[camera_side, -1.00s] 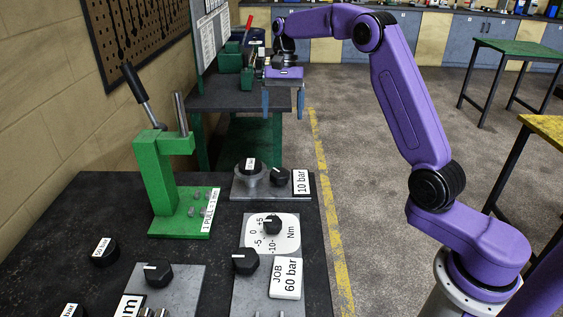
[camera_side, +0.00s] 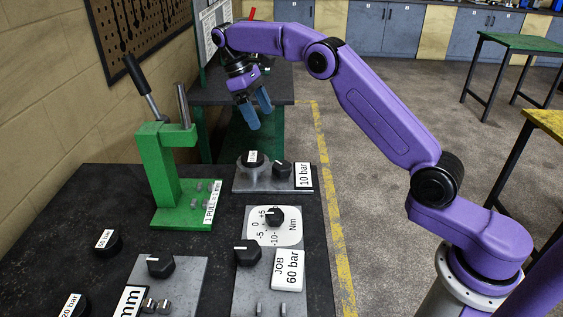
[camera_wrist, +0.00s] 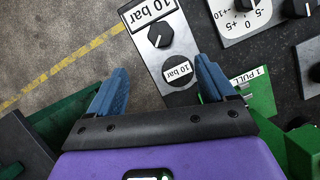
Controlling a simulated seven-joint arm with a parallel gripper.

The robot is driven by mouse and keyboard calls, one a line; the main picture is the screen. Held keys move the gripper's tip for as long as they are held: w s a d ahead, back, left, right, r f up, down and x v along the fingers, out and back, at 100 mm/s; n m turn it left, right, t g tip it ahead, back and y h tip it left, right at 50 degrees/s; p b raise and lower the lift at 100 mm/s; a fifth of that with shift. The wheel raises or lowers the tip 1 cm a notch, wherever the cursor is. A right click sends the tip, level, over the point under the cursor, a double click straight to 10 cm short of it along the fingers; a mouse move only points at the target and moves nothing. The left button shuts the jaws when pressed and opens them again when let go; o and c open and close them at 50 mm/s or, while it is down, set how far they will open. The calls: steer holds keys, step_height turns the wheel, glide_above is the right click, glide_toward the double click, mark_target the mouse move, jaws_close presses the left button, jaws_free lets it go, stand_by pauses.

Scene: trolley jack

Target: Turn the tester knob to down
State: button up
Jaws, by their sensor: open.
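Several black knobs are in view, and none is labelled as the tester's. One knob (camera_side: 281,169) sits on a grey plate (camera_side: 240,185) beside a "10 bar" card; it also shows in the wrist view (camera_wrist: 160,34). A black disc (camera_side: 253,158) sits on the same plate, reading "10 bar" in the wrist view. Another knob (camera_side: 275,216) is on a white Nm dial, and one (camera_side: 247,253) is by the "JOB 60 bar" card. My gripper (camera_side: 257,115) is open and empty, tilted, above and behind the 10 bar plate, touching nothing.
A green press (camera_side: 158,170) with a raised black lever stands on the dark bench, left of the plates. Another knob (camera_side: 160,265) and loose labelled discs (camera_side: 108,242) are nearer the front. A second bench (camera_side: 275,85) stands behind.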

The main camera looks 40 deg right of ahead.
mark_target(283, 164)
steer(key=x, duration=1.5)
steer(key=shift+s+f, duration=0.15)
steer(key=shift+f, duration=0.25)
steer(key=c, duration=1.1)
steer(key=shift+o, duration=0.2)
steer(key=shift+n, duration=0.4)
steer(key=n, duration=0.2)
steer(key=n+t+h, duration=0.1)
steer(key=n, duration=0.1)
steer(key=shift+h, duration=0.3)
steer(key=shift+n+t, duration=0.9)
steer(key=shift+n, duration=1.3)
steer(key=shift+h, duration=0.3)
